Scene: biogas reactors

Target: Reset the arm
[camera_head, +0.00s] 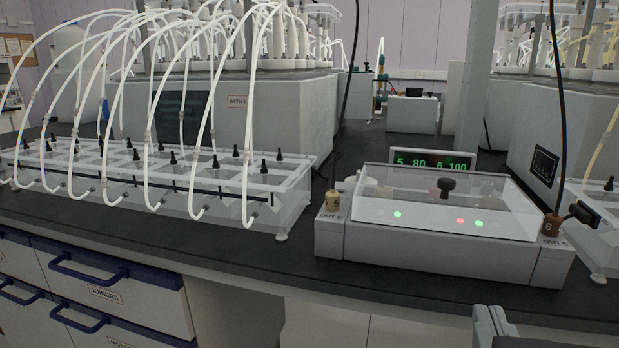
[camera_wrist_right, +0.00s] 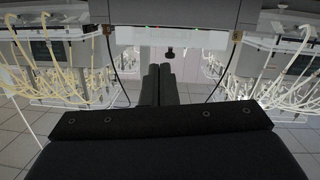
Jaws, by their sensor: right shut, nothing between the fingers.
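My right gripper (camera_head: 492,328) shows at the bottom right of the head view, in front of the bench edge and below the box with the clear lid. In the right wrist view its two dark fingers (camera_wrist_right: 159,84) lie together, shut, with nothing between them. It is apart from everything on the bench. My left gripper is not in view.
The dark bench top (camera_head: 280,262) carries a clear tubed tank (camera_head: 290,205) at left and a grey box (camera_head: 400,242) with a clear lid at right. A green-lit display (camera_head: 432,162) stands behind the box. Blue-handled drawers (camera_head: 120,290) are below.

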